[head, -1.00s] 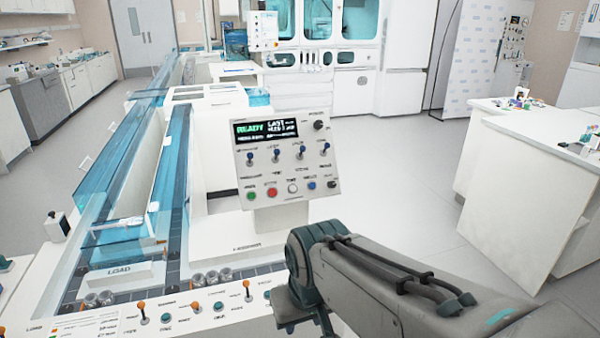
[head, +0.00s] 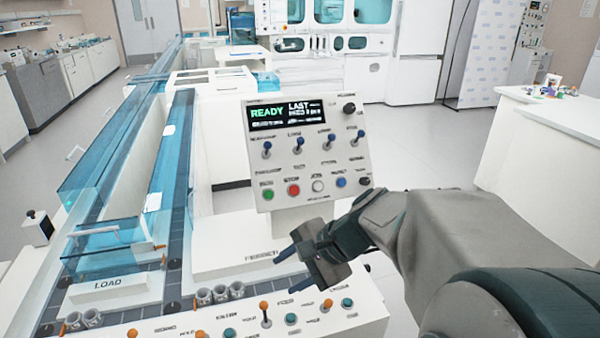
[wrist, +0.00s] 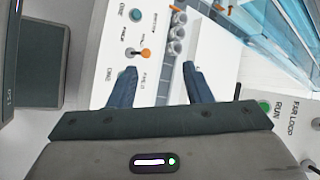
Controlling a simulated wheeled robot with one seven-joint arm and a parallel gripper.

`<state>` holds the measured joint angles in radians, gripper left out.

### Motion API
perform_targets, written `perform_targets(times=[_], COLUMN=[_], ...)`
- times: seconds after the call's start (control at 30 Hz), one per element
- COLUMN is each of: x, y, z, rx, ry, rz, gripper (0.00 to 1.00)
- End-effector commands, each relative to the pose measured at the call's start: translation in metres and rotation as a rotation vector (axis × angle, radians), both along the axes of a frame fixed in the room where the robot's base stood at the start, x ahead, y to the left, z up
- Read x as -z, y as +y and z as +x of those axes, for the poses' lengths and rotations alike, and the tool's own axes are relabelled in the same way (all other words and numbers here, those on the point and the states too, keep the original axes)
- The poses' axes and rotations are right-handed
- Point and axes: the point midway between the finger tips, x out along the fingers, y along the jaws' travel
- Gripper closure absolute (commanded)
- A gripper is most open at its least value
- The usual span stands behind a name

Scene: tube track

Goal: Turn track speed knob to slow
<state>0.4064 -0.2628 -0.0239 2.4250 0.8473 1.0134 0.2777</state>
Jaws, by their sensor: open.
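A tilted control box (head: 306,150) has a lit display, several blue-tipped toggles and a row of coloured buttons. It carries a black knob at its upper right (head: 349,108) and another at its lower right (head: 364,182). The labels are too small to tell which is the track speed knob. My gripper (head: 284,269) is open and empty, low in front of the box's base and above the front console. In the wrist view its two fingers (wrist: 159,72) stand apart over the console, with part of the box's face and a dark knob (wrist: 309,165) at lower right.
The front console (head: 352,322) holds orange levers and teal buttons under my gripper. Metal cups (head: 219,293) stand left of it. A blue clear-walled track (head: 172,180) runs back at left. A white counter (head: 545,140) is at right, with open floor before it.

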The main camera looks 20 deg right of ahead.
Motion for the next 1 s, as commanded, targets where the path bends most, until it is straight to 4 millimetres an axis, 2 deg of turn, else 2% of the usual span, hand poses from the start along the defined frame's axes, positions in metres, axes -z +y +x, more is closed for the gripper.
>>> perform_targets(times=[0.03, 0.17, 0.27, 0.3, 0.4, 0.5, 0.6, 0.7, 0.77, 0.87, 1.0], x=[0.012, 0.012, 0.011, 0.011, 0.009, 0.008, 0.006, 0.005, 0.004, 0.003, 0.003], y=[-0.012, -0.050, -0.093, -0.113, -0.166, -0.215, -0.253, -0.276, -0.283, -0.288, -0.287], z=[0.014, 0.049, 0.071, 0.078, 0.088, 0.088, 0.083, 0.078, 0.077, 0.082, 0.103], rx=[0.123, 0.421, 0.643, 0.727, 0.916, 1.064, 1.163, 1.221, 1.238, 1.247, 1.245], ry=[0.006, -0.014, -0.052, -0.073, -0.139, -0.211, -0.275, -0.317, -0.331, -0.339, -0.338], rz=[0.101, 0.368, 0.577, 0.658, 0.849, 1.006, 1.121, 1.191, 1.214, 1.227, 1.228], gripper=[0.55, 0.55, 0.55, 0.55, 0.55, 0.55, 0.55, 0.55, 0.55, 0.55, 0.55])
